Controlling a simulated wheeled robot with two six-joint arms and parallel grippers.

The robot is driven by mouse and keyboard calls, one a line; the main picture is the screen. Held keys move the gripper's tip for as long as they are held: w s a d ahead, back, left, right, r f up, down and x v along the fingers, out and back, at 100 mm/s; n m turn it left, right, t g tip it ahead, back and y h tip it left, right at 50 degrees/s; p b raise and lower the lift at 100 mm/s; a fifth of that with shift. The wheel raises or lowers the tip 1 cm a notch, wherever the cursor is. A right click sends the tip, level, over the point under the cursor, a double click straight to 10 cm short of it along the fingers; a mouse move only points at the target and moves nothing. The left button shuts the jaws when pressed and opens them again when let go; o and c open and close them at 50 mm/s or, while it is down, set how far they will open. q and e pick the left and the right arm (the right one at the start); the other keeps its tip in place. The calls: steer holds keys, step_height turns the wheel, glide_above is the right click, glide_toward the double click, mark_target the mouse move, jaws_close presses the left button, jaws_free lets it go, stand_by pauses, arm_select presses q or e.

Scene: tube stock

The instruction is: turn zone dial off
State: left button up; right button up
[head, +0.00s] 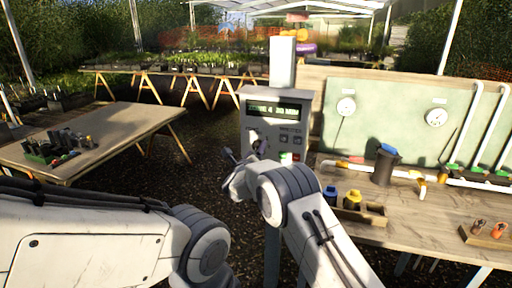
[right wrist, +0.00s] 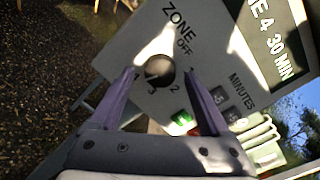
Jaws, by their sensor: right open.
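The control box (head: 248,120) is grey and stands on a post left of the bench. Its lit display (head: 278,108) reads zone 4, 30 min in the right wrist view (right wrist: 272,40). My right gripper (right wrist: 160,76) is open, with one finger on each side of the dial. I cannot tell whether they touch it. In the head view my right gripper (head: 243,154) is at the box's lower left and the dial is hard to make out. My left gripper is out of view.
Minutes buttons (right wrist: 226,106), a green button (right wrist: 181,117) and a red one (right wrist: 194,131) sit beside the dial. A table (head: 125,125) with small pots is at left.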

steer(key=shift+w+d, duration=0.1)
steer(key=shift+w, duration=0.1)
jaws_close()
